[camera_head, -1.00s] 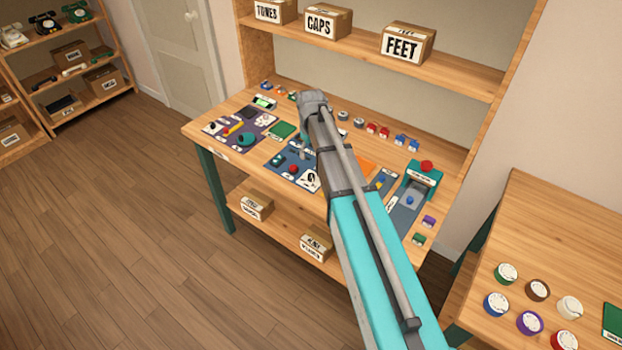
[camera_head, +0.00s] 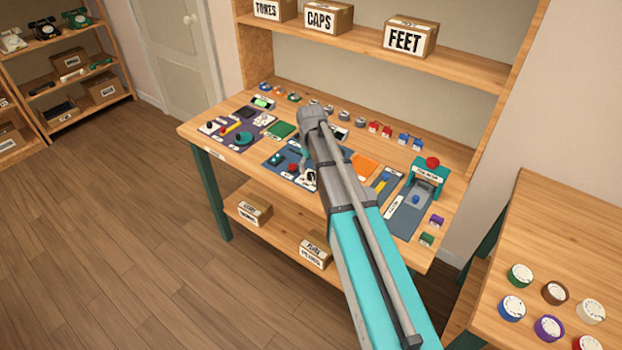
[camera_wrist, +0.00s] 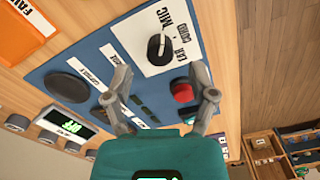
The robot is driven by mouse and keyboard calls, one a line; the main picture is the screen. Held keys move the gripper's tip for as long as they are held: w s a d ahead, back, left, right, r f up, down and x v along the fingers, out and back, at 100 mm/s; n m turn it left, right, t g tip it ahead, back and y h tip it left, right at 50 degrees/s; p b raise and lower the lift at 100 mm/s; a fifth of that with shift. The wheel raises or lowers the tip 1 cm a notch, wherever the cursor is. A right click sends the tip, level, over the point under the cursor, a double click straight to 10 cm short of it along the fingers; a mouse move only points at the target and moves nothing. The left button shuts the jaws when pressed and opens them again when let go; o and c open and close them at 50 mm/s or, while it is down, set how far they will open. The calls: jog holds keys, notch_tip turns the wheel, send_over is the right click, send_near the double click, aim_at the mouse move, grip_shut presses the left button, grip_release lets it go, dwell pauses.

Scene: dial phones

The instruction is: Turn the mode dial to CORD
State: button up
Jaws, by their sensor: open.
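The mode dial (camera_wrist: 157,47) is a black knob on a white plate (camera_wrist: 133,33) marked EAR, CORD and MIC. In the wrist view it lies just beyond my fingertips. A pale mark shows on the knob, but I cannot tell surely which word it points to. My gripper (camera_wrist: 160,75) is open and empty, its fingers spread to either side below the dial, with no clear contact. In the head view the white plate (camera_head: 310,177) is partly hidden behind my arm.
A red button (camera_wrist: 182,91) sits by the right finger on the blue panel (camera_wrist: 50,72). A round black disc (camera_wrist: 67,87) and a lit green display (camera_wrist: 68,127) lie to the left. An orange mat (camera_wrist: 25,30) is at upper left.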

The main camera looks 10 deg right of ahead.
aim_at(311, 174)
jog(key=shift+f+b, duration=1.4)
jog(key=shift+f, duration=0.3)
grip_shut()
